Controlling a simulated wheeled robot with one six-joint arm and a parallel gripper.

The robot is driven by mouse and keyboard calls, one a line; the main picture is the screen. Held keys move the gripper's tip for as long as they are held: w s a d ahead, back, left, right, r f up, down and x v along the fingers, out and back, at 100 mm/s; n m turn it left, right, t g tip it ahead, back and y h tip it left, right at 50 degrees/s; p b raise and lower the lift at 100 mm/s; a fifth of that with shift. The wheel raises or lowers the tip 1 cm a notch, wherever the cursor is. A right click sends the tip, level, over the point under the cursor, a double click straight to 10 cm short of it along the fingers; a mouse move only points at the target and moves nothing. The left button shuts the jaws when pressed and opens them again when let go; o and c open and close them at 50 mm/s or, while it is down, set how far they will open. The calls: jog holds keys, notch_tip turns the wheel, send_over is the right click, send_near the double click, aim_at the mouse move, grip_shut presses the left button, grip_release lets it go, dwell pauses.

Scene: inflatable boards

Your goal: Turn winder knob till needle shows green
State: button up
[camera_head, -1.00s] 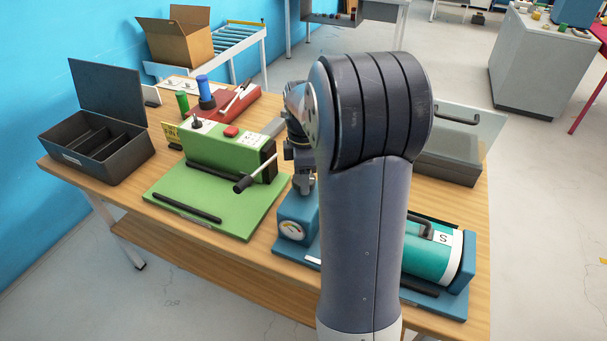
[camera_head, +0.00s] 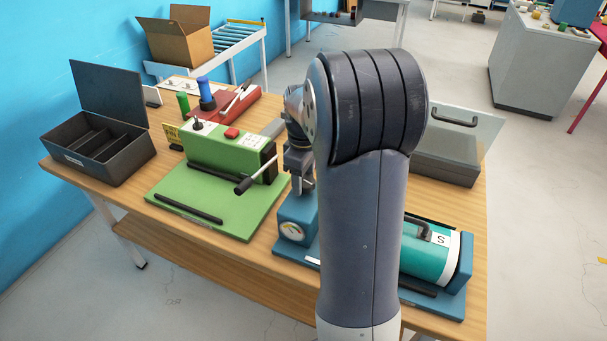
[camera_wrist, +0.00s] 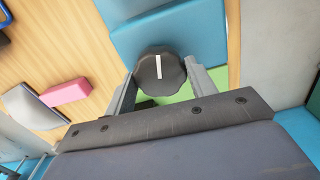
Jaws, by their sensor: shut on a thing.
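The winder is a blue machine (camera_head: 297,212) near the front of the wooden table, partly hidden by my arm. Its round gauge (camera_head: 291,231) faces the front; the dial is pale, and I cannot tell which colour the needle points to. In the wrist view the dark knob (camera_wrist: 160,72) with a white line lies between the fingers of my gripper (camera_wrist: 160,84), in front of the blue housing (camera_wrist: 168,35). My gripper is shut on the knob. In the head view my gripper (camera_head: 302,186) is at the top of the blue machine, and the knob is hidden there.
A green machine (camera_head: 225,150) with a black-ended lever stands close on the left. A teal roll (camera_head: 430,254) on a blue base is to the right of my arm. An open black box (camera_head: 98,146) is at the left, and a grey case (camera_head: 448,155) at the back right.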

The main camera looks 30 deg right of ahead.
aim_at(304, 180)
jog(key=m, duration=0.4)
jog(key=shift+p, duration=0.35)
jog(key=shift+m, duration=2.2)
jog(key=o, duration=1)
notch_tip(304, 180, up, 11)
jog(key=shift+f, duration=0.1)
